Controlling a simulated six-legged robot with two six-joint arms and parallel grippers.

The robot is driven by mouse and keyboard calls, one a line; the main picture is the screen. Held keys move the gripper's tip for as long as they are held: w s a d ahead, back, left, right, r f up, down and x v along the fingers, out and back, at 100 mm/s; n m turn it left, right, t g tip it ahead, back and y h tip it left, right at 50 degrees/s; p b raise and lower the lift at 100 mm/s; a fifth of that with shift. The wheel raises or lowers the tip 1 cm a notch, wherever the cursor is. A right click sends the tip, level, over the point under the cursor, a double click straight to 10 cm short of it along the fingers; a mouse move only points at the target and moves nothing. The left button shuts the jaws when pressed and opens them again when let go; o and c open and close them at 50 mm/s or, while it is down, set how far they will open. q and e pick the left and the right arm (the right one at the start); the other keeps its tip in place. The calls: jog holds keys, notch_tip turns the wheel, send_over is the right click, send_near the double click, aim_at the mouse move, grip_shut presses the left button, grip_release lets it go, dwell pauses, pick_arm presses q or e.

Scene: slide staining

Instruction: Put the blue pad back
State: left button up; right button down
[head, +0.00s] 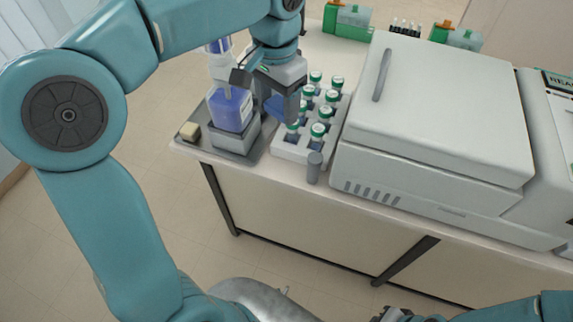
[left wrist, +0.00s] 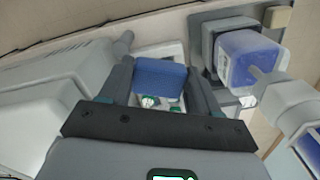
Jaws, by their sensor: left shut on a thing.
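My left gripper (head: 279,100) is shut on the blue pad (head: 274,108). In the left wrist view the blue pad (left wrist: 160,74) sits between the two fingers (left wrist: 160,85). The gripper is over the left part of the white rack (head: 290,152) of green-capped vials, beside the bottle of blue liquid (head: 229,112). A pale yellow pad (head: 190,131) lies on the grey tray (head: 252,152) at the left. At the bottom edge, my right gripper (head: 396,315) shows only in part; its fingers cannot be made out.
A large white lidded machine (head: 440,110) stands right of the rack. A grey cylinder (head: 314,168) stands at the rack's front corner. Green boxes (head: 347,22) stand at the back. The bench's front edge runs just before the tray and rack.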

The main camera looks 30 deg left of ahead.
pick_arm(q)
jog(key=b, duration=0.1)
send_over(280, 174)
jog(key=f, duration=1.6)
jog(key=shift+w, duration=0.2)
jog(key=f, duration=0.3)
jog(key=shift+s+f, duration=0.2)
jog(key=shift+f, duration=0.1)
jog(key=shift+w+f, duration=0.2)
jog(key=shift+f, duration=0.1)
jog(key=shift+s, duration=0.15)
jog(key=shift+b, duration=0.3)
jog(key=o, duration=1.1)
jog(key=shift+f, duration=0.1)
